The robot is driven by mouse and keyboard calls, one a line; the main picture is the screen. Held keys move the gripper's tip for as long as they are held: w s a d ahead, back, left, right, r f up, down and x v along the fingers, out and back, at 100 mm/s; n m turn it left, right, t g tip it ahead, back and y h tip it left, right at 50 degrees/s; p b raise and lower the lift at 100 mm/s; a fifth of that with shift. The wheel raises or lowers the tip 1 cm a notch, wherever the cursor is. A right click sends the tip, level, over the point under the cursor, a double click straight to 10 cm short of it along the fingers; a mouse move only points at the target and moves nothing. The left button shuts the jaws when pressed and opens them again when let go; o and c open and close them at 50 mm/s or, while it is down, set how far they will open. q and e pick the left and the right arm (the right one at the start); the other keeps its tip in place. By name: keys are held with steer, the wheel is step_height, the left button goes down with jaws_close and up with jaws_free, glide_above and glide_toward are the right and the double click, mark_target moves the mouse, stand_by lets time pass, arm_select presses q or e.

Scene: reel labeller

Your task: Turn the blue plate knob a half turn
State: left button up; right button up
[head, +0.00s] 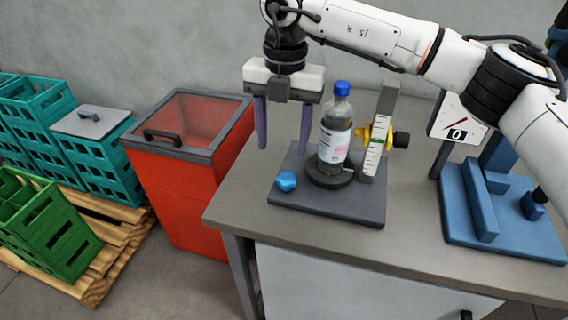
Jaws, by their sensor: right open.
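The blue plate knob (286,182) is a small lobed knob at the front left of a dark grey base plate (330,208). My right gripper (283,139) is open, pointing down, with two purple fingers. It is above and behind the knob, left of the bottle, and appears empty. A clear bottle (335,130) with a blue cap and a white label stands upright on a round black plate (331,174). The right finger hangs close to the bottle; I cannot tell whether they touch. My left gripper is not in view.
A grey upright scale (376,140) with a yellow knob (365,133) and a black knob (401,139) stands right of the bottle. A blue fixture (500,215) sits on the table's right. A red bin (180,185) and crates (95,150) stand left. The table front (300,240) is clear.

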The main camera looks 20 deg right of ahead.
mark_target(287, 177)
steer(key=f, duration=0.3)
steer(key=f+p, duration=0.1)
steer(key=f, duration=0.2)
steer(key=d+f, duration=0.1)
steer(key=f, duration=0.2)
steer(key=shift+w+f, duration=0.2)
steer(key=shift+f, duration=0.05)
steer(key=c, duration=1.1)
